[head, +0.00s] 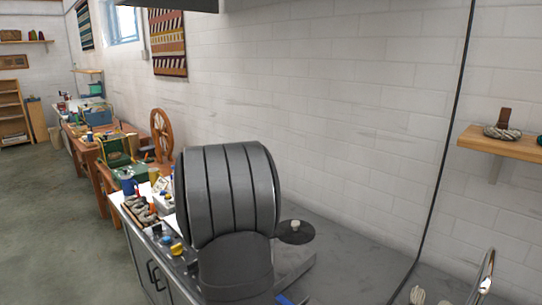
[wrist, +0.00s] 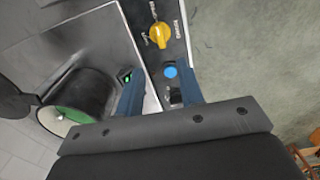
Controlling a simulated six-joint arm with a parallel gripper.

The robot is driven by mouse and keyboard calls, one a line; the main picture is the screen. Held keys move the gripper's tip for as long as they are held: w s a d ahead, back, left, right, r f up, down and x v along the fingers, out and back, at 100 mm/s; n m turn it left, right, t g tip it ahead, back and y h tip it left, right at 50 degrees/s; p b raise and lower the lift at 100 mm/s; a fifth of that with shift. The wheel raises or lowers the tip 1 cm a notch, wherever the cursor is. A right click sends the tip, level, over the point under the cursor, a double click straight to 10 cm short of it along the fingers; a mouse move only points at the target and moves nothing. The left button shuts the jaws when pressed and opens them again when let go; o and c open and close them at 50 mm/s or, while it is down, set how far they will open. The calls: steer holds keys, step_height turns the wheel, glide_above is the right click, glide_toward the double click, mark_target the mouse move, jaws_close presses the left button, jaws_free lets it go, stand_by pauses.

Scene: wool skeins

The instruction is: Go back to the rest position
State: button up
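My gripper (wrist: 158,88) shows in the wrist view with its two blue fingers spread apart and nothing held between them. It is over a control panel with a yellow knob (wrist: 159,35) and a blue round button (wrist: 171,72); the panel shows in the gap between the fingers. I cannot tell the exact height above it. In the head view I cannot make out the gripper; a large grey ribbed form fills the middle and hides part of the bench.
A dark cylinder with a pale rim and green inside (wrist: 78,116) is left of the fingers. The grey worktop (head: 350,262) is largely clear at right. A black cable (head: 452,120) hangs before the wall. A wooden shelf (head: 500,145) is at right, a spinning wheel (head: 161,135) at left.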

step_height(320, 180, up, 6)
steer(key=f, duration=0.1)
step_height(320, 180, down, 17)
steer(key=shift+r, duration=0.15)
steer(key=shift+f, duration=0.3)
steer(key=n, duration=0.2)
steer(key=shift+r+n, duration=0.1)
steer(key=shift+n, duration=0.3)
step_height(320, 180, up, 17)
steer(key=f+n+h, duration=0.1)
steer(key=f+n, duration=0.1)
steer(key=f, duration=0.2)
steer(key=f+n+h, duration=0.1)
steer(key=f+n, duration=0.1)
steer(key=f, duration=0.3)
steer(key=f+n+h, duration=0.1)
steer(key=f+n, duration=0.1)
steer(key=f, duration=0.2)
steer(key=shift+w+a+f+h, duration=0.1)
steer(key=shift+a+f+h, duration=0.15)
steer(key=shift+h, duration=0.15)
